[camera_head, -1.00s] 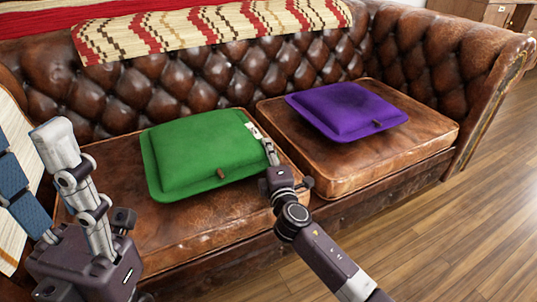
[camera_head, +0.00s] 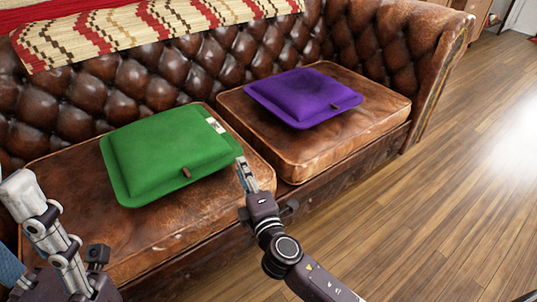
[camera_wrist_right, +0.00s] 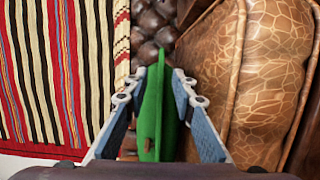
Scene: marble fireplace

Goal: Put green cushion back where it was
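The green cushion (camera_head: 165,150) lies flat on the left seat of the brown leather sofa, with a brown tab at its front and a white label near its right edge. My right gripper (camera_head: 242,168) is at the cushion's right front corner. In the right wrist view, the green cushion (camera_wrist_right: 152,110) shows edge-on between the two blue-padded fingers of the right gripper (camera_wrist_right: 158,76). They stand apart, with gaps on both sides. My left gripper (camera_head: 10,215) is at the lower left, partly cut off. Its fingers look spread and hold nothing visible.
A purple cushion (camera_head: 302,95) lies on the right seat cushion (camera_head: 315,150). A patterned throw (camera_head: 150,30) hangs over the tufted backrest (camera_head: 150,80). Open wooden floor (camera_head: 450,200) lies to the right of the sofa. The sofa's right arm (camera_head: 440,50) rises behind.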

